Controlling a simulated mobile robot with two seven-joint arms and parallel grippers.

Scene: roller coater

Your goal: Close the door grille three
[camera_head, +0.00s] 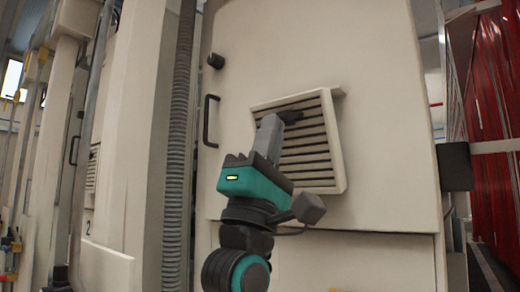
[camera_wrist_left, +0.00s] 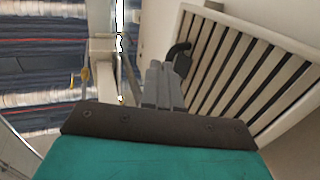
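The door grille (camera_head: 318,150), a cream frame with dark slanted slots, is on the large cream door (camera_head: 380,110). Its right side and top show thickness; I cannot tell how far it stands ajar. It also fills the right of the left wrist view (camera_wrist_left: 235,70). My left gripper (camera_head: 280,122) is in front of the grille's left part. Its grey fingers (camera_wrist_left: 162,85) lie close together and look shut. A black handle-like piece (camera_wrist_left: 178,52) shows beside the fingertips; contact is unclear. My right gripper is not in view.
A ribbed grey hose (camera_head: 178,140) runs vertically further left. A dark box (camera_head: 455,166) sits at the door's right edge, with red curtains (camera_head: 493,90) beyond.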

